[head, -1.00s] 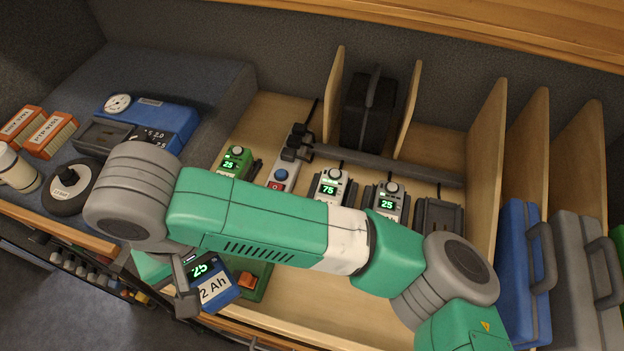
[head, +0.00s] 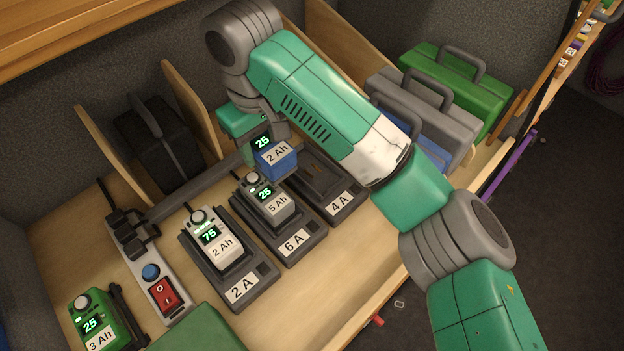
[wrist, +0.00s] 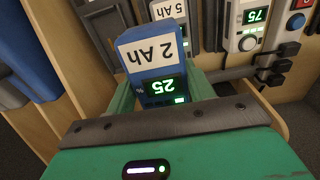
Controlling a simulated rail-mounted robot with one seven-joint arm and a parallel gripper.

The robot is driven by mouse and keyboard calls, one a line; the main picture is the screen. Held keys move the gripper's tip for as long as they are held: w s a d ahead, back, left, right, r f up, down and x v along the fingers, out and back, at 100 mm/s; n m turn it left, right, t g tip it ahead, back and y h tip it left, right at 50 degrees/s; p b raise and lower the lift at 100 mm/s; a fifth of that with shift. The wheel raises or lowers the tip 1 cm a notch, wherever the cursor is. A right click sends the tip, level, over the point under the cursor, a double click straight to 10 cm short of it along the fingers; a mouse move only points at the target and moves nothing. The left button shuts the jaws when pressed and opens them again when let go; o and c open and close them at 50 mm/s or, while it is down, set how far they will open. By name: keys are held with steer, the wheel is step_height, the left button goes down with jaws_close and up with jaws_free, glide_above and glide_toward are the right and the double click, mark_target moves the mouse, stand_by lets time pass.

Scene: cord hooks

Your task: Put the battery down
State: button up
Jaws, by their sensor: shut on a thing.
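My gripper (head: 257,142) is shut on a blue battery (head: 278,160) with a white "2 Ah" label and a green "25" display. In the head view the battery is held up near the 4 A charger (head: 335,188), at its upper left end. That charger's bay shows no battery in the part I see. In the wrist view the blue battery (wrist: 155,58) sits between the green fingers, label toward the top. Whether its underside touches anything is hidden.
The 6 A charger (head: 290,240) holds a grey 5 Ah battery; the 2 A charger (head: 240,285) holds a white 2 Ah battery. A green 3 Ah battery (head: 95,325) and a power strip (head: 150,270) lie left. Cases (head: 440,105) stand right, a black case (head: 160,140) behind.

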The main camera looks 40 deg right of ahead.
steer(key=s+d+f+b, duration=0.1)
steer(key=d+f, duration=0.1)
steer(key=d, duration=0.8)
steer(key=f+p, duration=0.1)
steer(key=f, duration=0.8)
steer(key=shift+s+f, duration=0.2)
steer(key=shift+f, duration=0.1)
steer(key=o, duration=1.3)
steer(key=shift+f, duration=0.1)
step_height(320, 180, up, 12)
steer(key=shift+r+b, duration=0.2)
steer(key=shift+b, duration=0.3)
